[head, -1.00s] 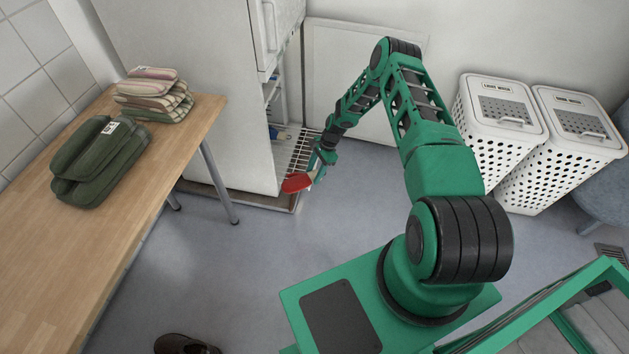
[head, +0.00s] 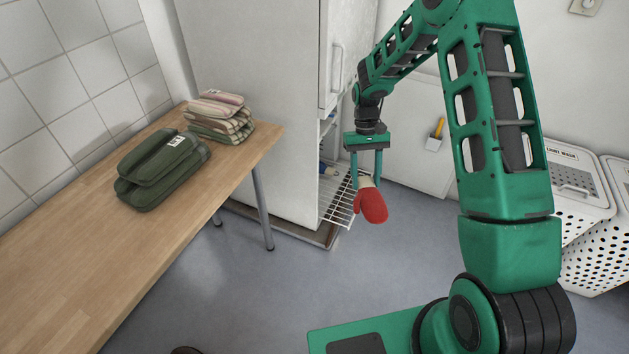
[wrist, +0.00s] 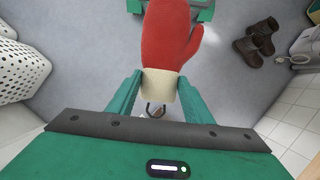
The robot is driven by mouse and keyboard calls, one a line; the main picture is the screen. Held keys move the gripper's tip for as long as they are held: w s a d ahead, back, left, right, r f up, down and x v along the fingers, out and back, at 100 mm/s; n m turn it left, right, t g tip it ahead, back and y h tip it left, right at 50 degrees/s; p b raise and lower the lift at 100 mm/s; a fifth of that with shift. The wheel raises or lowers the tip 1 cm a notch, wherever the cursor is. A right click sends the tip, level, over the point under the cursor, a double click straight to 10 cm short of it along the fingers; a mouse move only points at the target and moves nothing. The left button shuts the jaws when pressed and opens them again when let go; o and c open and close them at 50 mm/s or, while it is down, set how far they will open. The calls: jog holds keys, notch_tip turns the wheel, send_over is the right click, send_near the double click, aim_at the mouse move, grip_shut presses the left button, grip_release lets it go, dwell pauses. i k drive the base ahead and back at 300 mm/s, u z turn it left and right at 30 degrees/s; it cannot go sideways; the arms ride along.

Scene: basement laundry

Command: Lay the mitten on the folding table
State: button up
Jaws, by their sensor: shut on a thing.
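A red mitten (head: 371,206) with a cream cuff hangs from my gripper (head: 367,180), in front of the tall white cabinet and above the grey floor. In the wrist view the mitten (wrist: 168,35) points away from the gripper (wrist: 157,90), whose two green fingers are shut on the cream cuff. The wooden folding table (head: 90,265) stands at the left, apart from the mitten. Its near part is bare.
Dark green folded cloth (head: 160,170) and a striped folded stack (head: 220,117) lie at the table's back. The tall white cabinet (head: 255,80) is open, with a wire rack (head: 338,205) low down. White hampers (head: 575,190) stand right. Brown boots (wrist: 262,35) are on the floor.

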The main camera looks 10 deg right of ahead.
aim_at(96, 265)
jog(key=u, duration=0.05)
jog(key=k, duration=0.5)
jog(key=z, duration=0.8)
jog(key=i, duration=0.5)
jog(key=u, duration=2)
